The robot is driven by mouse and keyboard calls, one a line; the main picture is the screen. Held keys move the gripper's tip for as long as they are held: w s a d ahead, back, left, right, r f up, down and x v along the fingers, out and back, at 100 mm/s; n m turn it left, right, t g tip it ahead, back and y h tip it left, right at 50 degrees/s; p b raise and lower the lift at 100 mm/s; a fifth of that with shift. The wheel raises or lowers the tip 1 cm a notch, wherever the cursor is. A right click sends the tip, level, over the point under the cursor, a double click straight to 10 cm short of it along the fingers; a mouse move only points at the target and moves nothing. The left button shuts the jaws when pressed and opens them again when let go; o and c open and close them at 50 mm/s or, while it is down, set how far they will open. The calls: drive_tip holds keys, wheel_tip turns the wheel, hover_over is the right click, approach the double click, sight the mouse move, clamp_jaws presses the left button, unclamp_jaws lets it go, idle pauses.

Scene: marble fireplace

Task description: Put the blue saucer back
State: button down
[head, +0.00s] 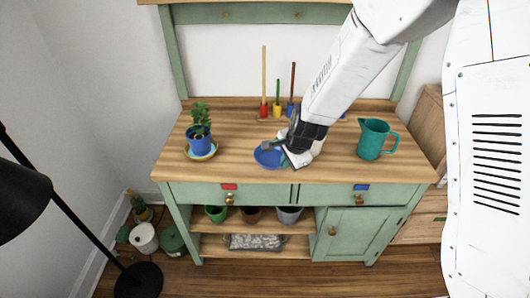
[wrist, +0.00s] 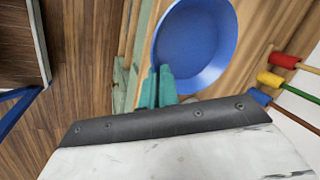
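The blue saucer (head: 268,157) is at the front middle of the wooden worktop, partly hidden by my gripper (head: 287,158) in the head view. In the wrist view the blue saucer (wrist: 195,45) fills the upper middle, round and shallow, with nothing in it. My gripper (wrist: 158,72) has its two teal fingers close together at the saucer's near rim, one outside it and one over its inside. They look shut on the rim. I cannot tell whether the saucer touches the worktop.
A plant in a blue pot (head: 199,140) stands on a yellow-rimmed dish (head: 187,154) at left. A teal jug (head: 372,139) stands right. Colour-tipped tools (head: 278,107) stand behind. Drawers carry red (head: 229,186) and blue (head: 361,187) labels. Pots (head: 251,214) sit on the shelf below.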

sight(275, 158)
drive_tip(key=w+a, duration=0.1)
drive_tip(key=w, duration=0.2)
drive_tip(key=w+a, duration=0.2)
drive_tip(key=w+a+f, duration=0.1)
drive_tip(key=w+a, duration=0.1)
drive_tip(key=w, duration=0.1)
drive_tip(key=shift+w, duration=0.3)
drive_tip(key=shift+f, duration=1.7)
drive_tip(key=shift+f, duration=0.1)
drive_tip(key=c, duration=1.7)
unclamp_jaws()
drive_tip(key=v, duration=1.2)
